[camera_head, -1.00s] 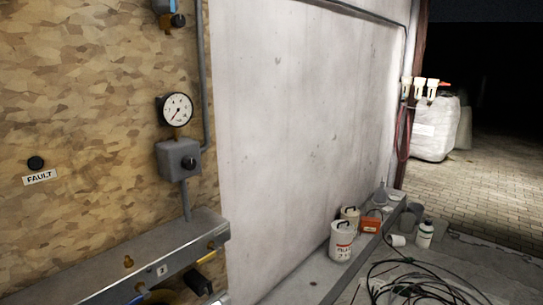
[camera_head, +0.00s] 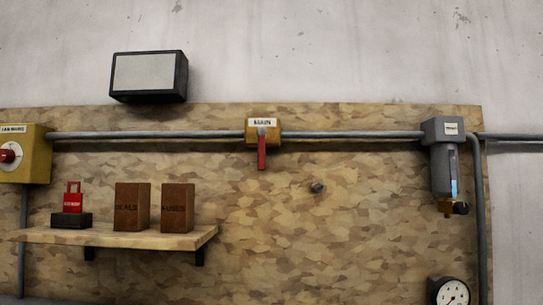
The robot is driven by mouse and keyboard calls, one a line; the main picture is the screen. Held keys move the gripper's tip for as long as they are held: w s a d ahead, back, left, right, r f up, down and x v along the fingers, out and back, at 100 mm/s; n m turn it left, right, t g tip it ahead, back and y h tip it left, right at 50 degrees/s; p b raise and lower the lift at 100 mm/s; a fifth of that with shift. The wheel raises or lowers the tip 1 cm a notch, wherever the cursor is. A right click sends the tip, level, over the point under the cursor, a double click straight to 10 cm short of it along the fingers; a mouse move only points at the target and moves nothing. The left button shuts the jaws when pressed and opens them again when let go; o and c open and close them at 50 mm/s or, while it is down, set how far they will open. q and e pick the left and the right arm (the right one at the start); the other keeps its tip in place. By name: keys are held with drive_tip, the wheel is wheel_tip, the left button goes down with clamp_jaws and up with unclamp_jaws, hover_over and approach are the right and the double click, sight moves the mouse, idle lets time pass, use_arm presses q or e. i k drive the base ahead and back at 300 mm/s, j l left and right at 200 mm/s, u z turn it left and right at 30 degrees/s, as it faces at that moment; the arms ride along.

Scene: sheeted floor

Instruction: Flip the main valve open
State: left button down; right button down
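The main valve (camera_head: 263,131) is a yellow block on a grey pipe, high on the particle board, under a white label that reads MAIN. Its red lever (camera_head: 262,153) hangs straight down, across the line of the horizontal pipe. Neither of my grippers is in view, and nothing touches the lever.
A yellow box with a red knob (camera_head: 9,154) is at the left. A wooden shelf (camera_head: 130,236) holds a red lockout item (camera_head: 72,200) and two brown boxes (camera_head: 177,208). A grey filter unit (camera_head: 444,160) and a gauge (camera_head: 451,292) are at the right. The board around the lever is mostly clear.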

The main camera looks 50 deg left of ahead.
sight(261, 131)
drive_tip(key=u, duration=1.55)
drive_tip(key=l+u, duration=0.2)
drive_tip(key=u, duration=0.15)
drive_tip(key=l+u, duration=0.25)
drive_tip(key=u, duration=0.15)
drive_tip(key=l+u, duration=0.35)
drive_tip(key=j, duration=0.1)
